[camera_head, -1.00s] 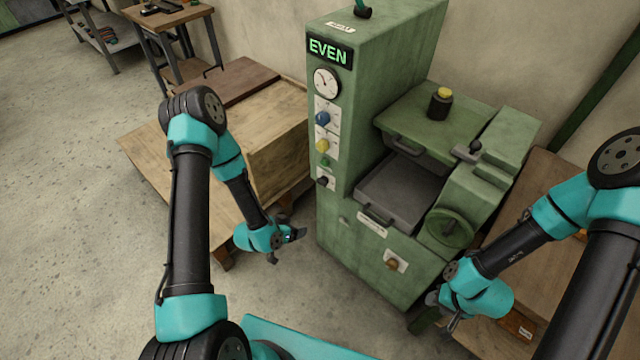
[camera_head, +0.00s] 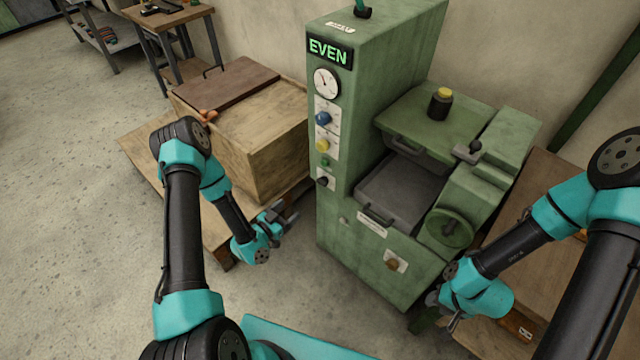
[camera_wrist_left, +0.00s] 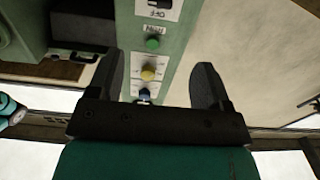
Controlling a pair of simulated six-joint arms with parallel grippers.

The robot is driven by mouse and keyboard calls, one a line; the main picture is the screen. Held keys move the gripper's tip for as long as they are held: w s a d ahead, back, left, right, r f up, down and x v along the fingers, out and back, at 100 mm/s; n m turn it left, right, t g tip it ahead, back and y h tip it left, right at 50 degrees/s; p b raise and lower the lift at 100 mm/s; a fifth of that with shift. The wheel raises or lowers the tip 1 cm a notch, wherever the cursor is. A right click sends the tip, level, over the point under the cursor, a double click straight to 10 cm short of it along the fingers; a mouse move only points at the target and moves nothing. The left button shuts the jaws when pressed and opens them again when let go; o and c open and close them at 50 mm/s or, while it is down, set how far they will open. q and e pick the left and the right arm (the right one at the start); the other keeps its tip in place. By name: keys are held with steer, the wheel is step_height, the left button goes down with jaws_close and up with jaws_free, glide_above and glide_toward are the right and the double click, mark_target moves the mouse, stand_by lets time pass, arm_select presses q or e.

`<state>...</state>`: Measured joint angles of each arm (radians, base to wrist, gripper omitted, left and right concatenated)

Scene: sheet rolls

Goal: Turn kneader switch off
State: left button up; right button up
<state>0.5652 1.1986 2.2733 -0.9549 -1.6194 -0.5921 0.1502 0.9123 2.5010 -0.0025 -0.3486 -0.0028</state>
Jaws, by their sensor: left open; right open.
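The green machine (camera_head: 340,215) has a front column of controls: a blue knob (camera_head: 323,118), a yellow knob (camera_head: 322,145), a green button (camera_head: 325,161) and a black switch (camera_head: 322,181) at the bottom. In the left wrist view the panel is upside down, and the black switch (camera_wrist_left: 160,4) is at the top edge beside an "OFF" label. Which control is the kneader's I cannot read. My left gripper (camera_head: 284,212) is open and empty, left of the machine and apart from the panel; its fingers (camera_wrist_left: 160,78) frame the controls. My right gripper (camera_head: 446,316) is low at the machine's right.
A wooden crate (camera_head: 225,150) with a brown lid (camera_head: 225,83) stands on a pallet left of the machine. The machine has a gauge (camera_head: 326,83), an "EVEN" display (camera_head: 329,50), a tray (camera_head: 400,195) and a handwheel (camera_head: 449,228). Floor between crate and machine is clear.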

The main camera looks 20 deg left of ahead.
mark_target(320, 184)
arm_select(q)
steer(key=x, duration=1.7)
steer(key=shift+c, duration=0.3)
steer(key=shift+s, duration=0.1)
steer(key=c, duration=0.9)
steer(key=shift+o, duration=0.2)
